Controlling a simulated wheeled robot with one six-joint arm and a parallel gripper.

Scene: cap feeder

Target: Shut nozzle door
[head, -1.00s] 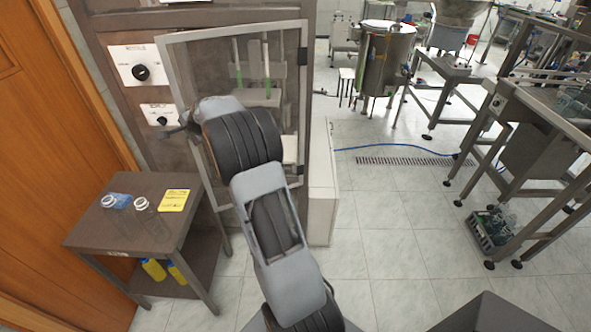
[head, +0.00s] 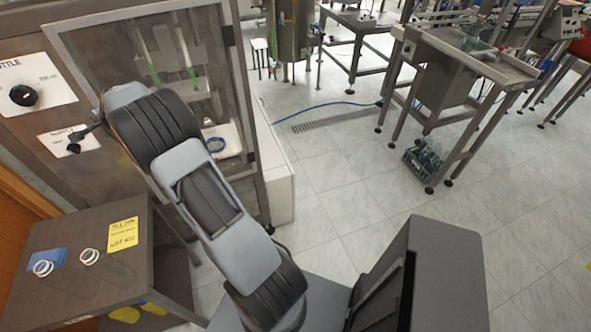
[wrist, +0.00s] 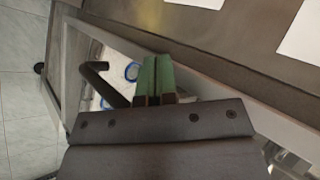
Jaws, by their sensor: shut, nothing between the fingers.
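The nozzle door (head: 60,45) is a grey-framed clear panel on the front of the brown cabinet. In the wrist view its frame (wrist: 72,60) runs diagonally beside the cabinet face, with a dark bent handle (wrist: 103,84) left of my fingers. I cannot tell whether the door is fully flush with the cabinet. My gripper (head: 84,132) is at the door's left side, near the lower knob. In the wrist view its green fingertips (wrist: 157,68) are together and empty, over the door frame. My arm hides the door's lower left part, and contact is unclear.
A dark table (head: 125,283) with clear bottles and a yellow sign (head: 122,235) stands at lower left. Knob plates (head: 30,88) are left of the door. A white box (head: 272,170) stands right of the cabinet. Open tiled floor (head: 345,185) lies to the right.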

